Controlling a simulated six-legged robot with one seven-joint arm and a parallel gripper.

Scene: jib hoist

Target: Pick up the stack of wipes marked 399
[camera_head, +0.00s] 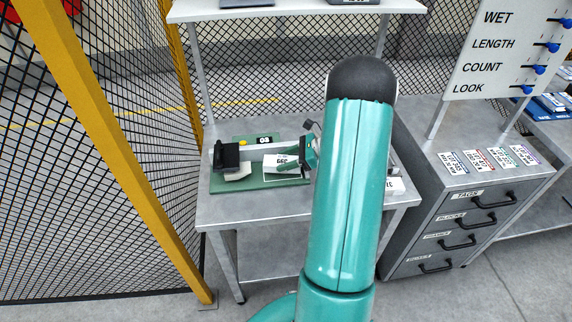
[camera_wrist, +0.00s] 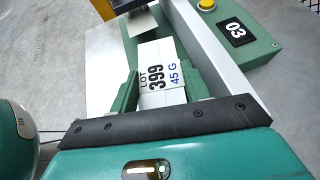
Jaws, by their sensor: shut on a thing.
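The white stack of wipes marked 399 (camera_wrist: 160,68) shows in the wrist view with the label "LOT 399 45 G". It also shows in the head view (camera_head: 272,166), where the label appears upside down. My gripper (camera_wrist: 160,88) has its green fingers on either side of the stack and is shut on it. In the head view my gripper (camera_head: 292,163) reaches in from the right, partly hidden behind my arm. The stack is at the green fixture (camera_head: 262,181) on the grey table; I cannot tell whether it touches the fixture.
The fixture carries a yellow button (camera_wrist: 206,4), a black 03 tag (camera_wrist: 235,31) and a pale metal bar (camera_wrist: 204,49). A yellow post with mesh fence (camera_head: 110,140) stands left. A drawer cabinet (camera_head: 470,205) stands right, under a WET, LENGTH, COUNT, LOOK board (camera_head: 510,50).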

